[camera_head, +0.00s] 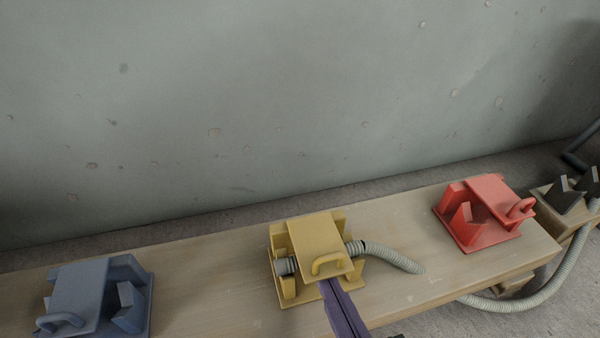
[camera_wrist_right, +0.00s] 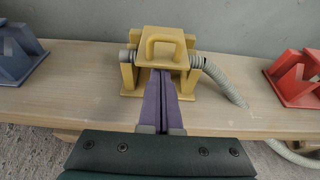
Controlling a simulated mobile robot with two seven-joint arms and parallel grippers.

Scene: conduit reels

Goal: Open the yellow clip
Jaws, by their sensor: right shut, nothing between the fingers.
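The yellow clip (camera_head: 316,239) stands on the wooden bench, its lid lying over the conduit and its handle (camera_head: 330,263) on the near side. The grey ribbed conduit (camera_head: 395,259) passes through the clip, showing at both sides. My right gripper (camera_head: 330,287), with purple fingers, is shut and empty, its tips at the front of the clip just below the handle. In the right wrist view the fingers (camera_wrist_right: 161,75) reach under the lid's front edge; whether they touch it I cannot tell. My left gripper is out of view.
A blue clip (camera_head: 95,298) stands on the bench (camera_head: 205,265) at the left, and a red clip (camera_head: 484,212) at the right. A dark clip (camera_head: 568,196) is at the far right beside conduit. A grey wall (camera_head: 290,90) rises behind the bench. Bare bench lies between the clips.

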